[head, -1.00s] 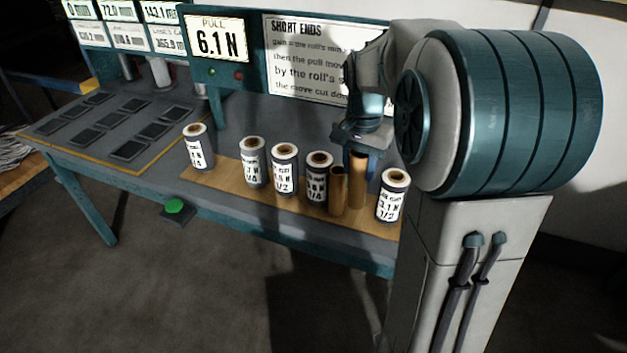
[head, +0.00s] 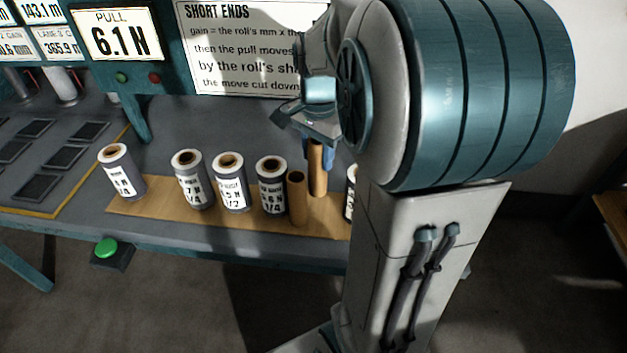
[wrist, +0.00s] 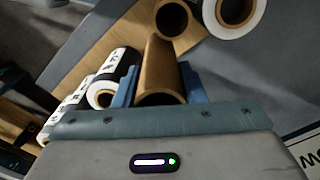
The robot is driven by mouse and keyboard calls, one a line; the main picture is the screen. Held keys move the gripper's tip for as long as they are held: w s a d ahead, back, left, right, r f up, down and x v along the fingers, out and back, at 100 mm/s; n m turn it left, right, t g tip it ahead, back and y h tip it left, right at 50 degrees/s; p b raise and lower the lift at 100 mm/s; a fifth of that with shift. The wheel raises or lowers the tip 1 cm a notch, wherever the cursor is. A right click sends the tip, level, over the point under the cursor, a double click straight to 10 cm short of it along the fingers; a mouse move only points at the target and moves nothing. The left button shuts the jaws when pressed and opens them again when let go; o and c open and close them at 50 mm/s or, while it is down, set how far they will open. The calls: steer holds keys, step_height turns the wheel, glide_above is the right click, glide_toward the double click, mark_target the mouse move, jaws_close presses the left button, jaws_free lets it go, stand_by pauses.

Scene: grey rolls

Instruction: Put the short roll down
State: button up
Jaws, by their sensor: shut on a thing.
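My gripper (head: 318,142) is shut on a bare brown cardboard tube (head: 317,172), which I take to be the short roll. In the wrist view the tube (wrist: 158,74) sits between the two blue fingers, its open end facing the camera. In the head view it is upright, just behind and right of another bare tube (head: 297,200). I cannot tell whether its lower end touches the wooden board (head: 140,214). A wrapped roll (head: 271,188) with a white label stands left of the tubes.
More labelled rolls stand along the board, including ones at the left (head: 121,174), (head: 190,180) and (head: 229,184). Another roll (head: 350,196) at the right is mostly hidden by my arm. A green button (head: 106,248) is at the bench front. A sign (head: 240,50) stands behind.

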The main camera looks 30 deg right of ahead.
mark_target(317, 179)
step_height(317, 179, down, 8)
steer(key=shift+r+b, duration=0.25)
steer(key=shift+b, duration=0.05)
steer(key=shift+f, duration=0.1)
steer(key=o, duration=1)
